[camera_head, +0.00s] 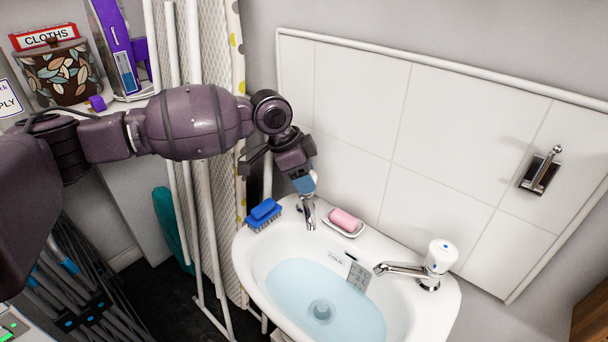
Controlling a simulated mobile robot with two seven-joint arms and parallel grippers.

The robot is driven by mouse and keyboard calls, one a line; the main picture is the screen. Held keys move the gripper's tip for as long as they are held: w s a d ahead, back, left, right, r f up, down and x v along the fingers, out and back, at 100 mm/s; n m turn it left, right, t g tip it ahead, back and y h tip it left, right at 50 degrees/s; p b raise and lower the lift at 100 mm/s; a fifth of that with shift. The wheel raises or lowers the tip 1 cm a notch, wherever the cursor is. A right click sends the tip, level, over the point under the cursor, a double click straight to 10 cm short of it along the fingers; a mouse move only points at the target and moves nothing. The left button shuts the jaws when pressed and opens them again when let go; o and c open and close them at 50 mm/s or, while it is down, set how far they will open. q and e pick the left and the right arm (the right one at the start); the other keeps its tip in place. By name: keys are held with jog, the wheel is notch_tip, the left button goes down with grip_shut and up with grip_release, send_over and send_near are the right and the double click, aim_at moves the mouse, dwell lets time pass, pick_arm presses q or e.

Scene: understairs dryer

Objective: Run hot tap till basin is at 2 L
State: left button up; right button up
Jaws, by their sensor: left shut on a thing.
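The white basin (249,275) stands against the wall and holds pale blue water (305,287). A small grey gauge plate (357,277) stands on its inner wall; its marks are too small to read for certain. The left chrome tap (308,214) is at the basin's back left. My left gripper (305,183) reaches down onto this tap's top and is shut on its handle, which it mostly hides. I see no clear stream under the spout. The right tap (440,256) has a white handle with a blue mark. My right gripper is not in view.
A blue brush (264,214) sits on the basin's left rim, and a pink soap (344,219) lies in a dish between the taps. A folded ironing board (212,150) stands at the left. A metal holder (541,170) is on the tiles.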

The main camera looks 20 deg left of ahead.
pick_arm(q)
jog(key=shift+r+p, duration=0.15)
jog(key=shift+p, duration=0.2)
jog(key=n+p, duration=0.1)
jog(key=p, duration=0.1)
jog(key=n+t+y+p, duration=0.1)
jog(key=n+p, duration=0.1)
jog(key=p, duration=0.1)
jog(key=n+p, duration=0.2)
jog(key=shift+s+d+r+t+p, duration=0.1)
jog(key=shift+d+r+t+p, duration=0.05)
jog(key=shift+r+t+p, duration=0.2)
jog(key=shift+f+n+y+p, duration=0.1)
jog(key=shift+n+y+p, duration=0.4)
jog(key=shift+n+p, duration=0.5)
jog(key=n+p, duration=0.2)
jog(key=p, duration=0.1)
jog(key=shift+f+t+y, duration=0.25)
jog(key=shift+f+y, duration=0.05)
jog(key=shift+f+n+p, duration=0.15)
jog(key=shift+n+p, duration=0.25)
jog(key=shift+f, duration=0.1)
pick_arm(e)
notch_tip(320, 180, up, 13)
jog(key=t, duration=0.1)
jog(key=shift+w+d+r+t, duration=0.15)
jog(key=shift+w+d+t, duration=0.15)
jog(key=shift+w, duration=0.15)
